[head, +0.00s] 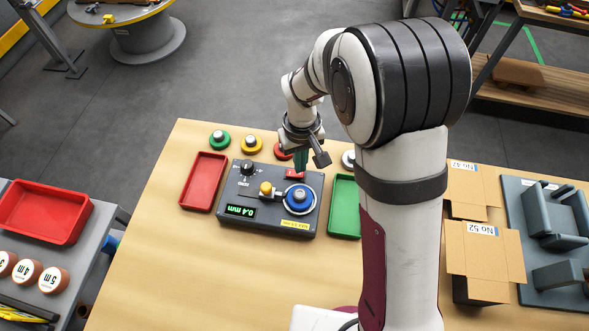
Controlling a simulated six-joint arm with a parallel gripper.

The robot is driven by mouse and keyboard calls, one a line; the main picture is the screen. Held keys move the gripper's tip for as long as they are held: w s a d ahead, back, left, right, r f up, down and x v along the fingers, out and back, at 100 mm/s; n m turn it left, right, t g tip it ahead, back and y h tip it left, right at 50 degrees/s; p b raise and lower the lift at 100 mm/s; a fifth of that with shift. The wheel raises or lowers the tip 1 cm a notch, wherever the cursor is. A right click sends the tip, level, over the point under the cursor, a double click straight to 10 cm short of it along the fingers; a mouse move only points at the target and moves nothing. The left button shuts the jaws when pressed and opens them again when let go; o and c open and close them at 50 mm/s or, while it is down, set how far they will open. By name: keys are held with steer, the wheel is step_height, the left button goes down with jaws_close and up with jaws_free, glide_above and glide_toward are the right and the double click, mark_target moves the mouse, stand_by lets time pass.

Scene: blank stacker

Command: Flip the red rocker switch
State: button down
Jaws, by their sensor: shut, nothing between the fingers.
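The red rocker switch (294,174) sits near the back right of a dark grey control box (232,193) on the table. My gripper (301,168) points down right above or at the switch, with its green fingers shut and nothing between them. The fingers partly cover the switch, so I cannot tell whether they touch it or which way it is tipped. The box also carries a black knob (247,167), a yellow-topped lever (266,188), a blue round knob (299,198) and a green display (240,211) reading 0.4 mm.
A red tray (203,181) lies left of the box and a green tray (344,207) right. Cardboard boxes (485,250) and a grey fixture (520,196) are at the right. The table front is clear.

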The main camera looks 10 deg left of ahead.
steer(key=shift+f, duration=0.9)
steer(key=shift+r, duration=3.55)
steer(key=s+d+r+m, duration=0.3)
steer(key=s+d+m, duration=0.1)
steer(key=s, duration=0.3)
steer(key=s+d+r+m+y, duration=0.1)
steer(key=s+d+r+m, duration=0.2)
steer(key=s, duration=0.4)
steer(key=s+d+r+m, duration=0.3)
steer(key=s+d+m, duration=0.1)
steer(key=s, duration=0.4)
steer(key=shift+d+m+y, duration=0.3)
steer(key=shift+d+y, duration=0.1)
steer(key=shift+d, duration=0.3)
